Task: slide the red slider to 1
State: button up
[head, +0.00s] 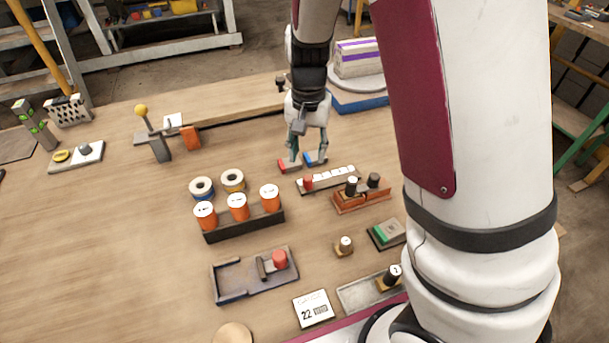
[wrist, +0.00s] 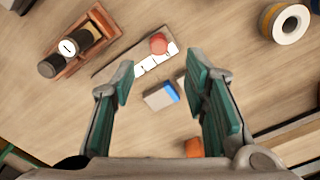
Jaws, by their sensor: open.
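The red slider (head: 308,183) is a small round red knob near the left end of a white marked track (head: 335,178) on the table. In the wrist view the red slider (wrist: 158,43) sits at the right end of the white track (wrist: 152,62); its marks are too small to read. My gripper (head: 308,158) is open above the table, just behind the track. In the wrist view my gripper (wrist: 163,85) has its fingers apart, with the slider beyond the tips and nothing held.
A blue-ended block (wrist: 160,96) lies below my open fingers. A red block (head: 290,165) lies beside my fingers. A brown base with dark knobs (head: 361,197) stands right of the track. A rack of orange cylinders (head: 243,223) stands to the left.

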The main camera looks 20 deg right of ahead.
aim_at(308, 177)
notch_tip(308, 177, down, 10)
jog(key=shift+r+b, duration=0.25)
jog(key=shift+b, duration=0.3)
jog(key=shift+d, duration=0.1)
grip_shut()
